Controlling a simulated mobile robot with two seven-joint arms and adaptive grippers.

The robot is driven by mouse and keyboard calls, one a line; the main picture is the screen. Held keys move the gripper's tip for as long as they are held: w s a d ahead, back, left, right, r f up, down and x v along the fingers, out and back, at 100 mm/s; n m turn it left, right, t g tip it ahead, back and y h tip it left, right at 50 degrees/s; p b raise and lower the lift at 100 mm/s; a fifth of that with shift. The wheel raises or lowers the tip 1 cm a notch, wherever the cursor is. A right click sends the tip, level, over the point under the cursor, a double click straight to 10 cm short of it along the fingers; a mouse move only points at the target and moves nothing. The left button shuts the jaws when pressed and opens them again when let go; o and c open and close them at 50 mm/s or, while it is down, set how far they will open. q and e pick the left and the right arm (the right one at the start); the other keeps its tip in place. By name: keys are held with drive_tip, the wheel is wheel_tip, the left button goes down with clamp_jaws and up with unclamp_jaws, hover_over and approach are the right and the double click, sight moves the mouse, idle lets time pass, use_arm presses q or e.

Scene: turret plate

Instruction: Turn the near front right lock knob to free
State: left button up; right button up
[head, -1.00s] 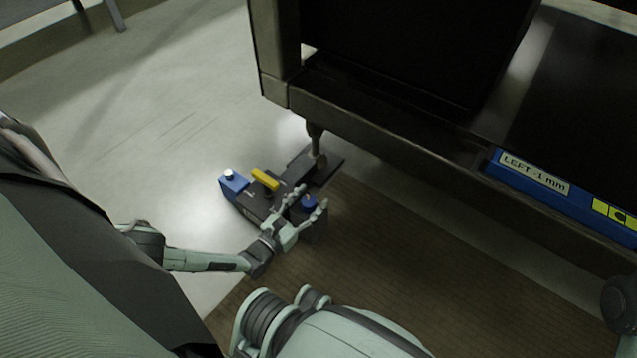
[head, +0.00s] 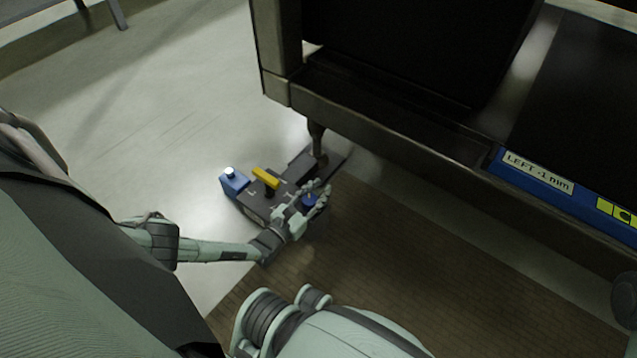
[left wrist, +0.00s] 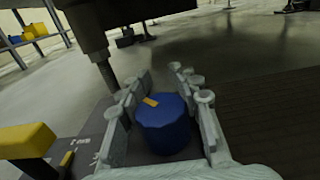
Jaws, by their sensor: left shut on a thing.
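The blue lock knob (head: 309,201) sits on the right side of the dark floor unit, at the foot of the machine. In the left wrist view the knob (left wrist: 165,128) is a faceted blue cylinder with a small orange-yellow mark on its top edge. My left gripper (head: 311,198) is shut on this knob, with one finger on either side of it. The fingers (left wrist: 164,88) also show in the left wrist view, reaching past the knob. The knob's base is partly hidden by the gripper. My right gripper is not in view.
A yellow bar handle (head: 265,178) stands on the dark unit (head: 257,204), left of the knob. A blue block (head: 234,184) with a pale top button is at its left end. The machine's dark frame (head: 400,140) overhangs behind, with a leg (head: 317,138) close by.

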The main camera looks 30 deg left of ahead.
use_arm(q)
clamp_jaws()
drive_tip(key=m+h, duration=0.1)
drive_tip(key=h, duration=0.1)
drive_tip(key=m+h, duration=0.1)
drive_tip(key=shift+d+g+h, duration=0.3)
drive_tip(key=shift+d+h, duration=0.05)
drive_tip(key=shift+h, duration=0.05)
drive_tip(key=shift+s+d+f+m+g+h, duration=0.1)
drive_tip(key=shift+s+d+m+g+h, duration=0.1)
drive_tip(key=shift+m+h, duration=0.3)
drive_tip(key=shift+s+d+f+m+g+h, duration=0.1)
drive_tip(key=shift+m+g+h, duration=0.1)
drive_tip(key=shift+m+h, duration=0.25)
drive_tip(key=shift+d+r+m+g+h, duration=0.15)
drive_tip(key=shift+m+g+h, duration=0.2)
drive_tip(key=shift+h, duration=0.3)
drive_tip(key=o, duration=1.2)
unclamp_jaws()
drive_tip(key=shift+r, duration=0.1)
drive_tip(key=shift+o, duration=0.2)
drive_tip(key=v, duration=1.2)
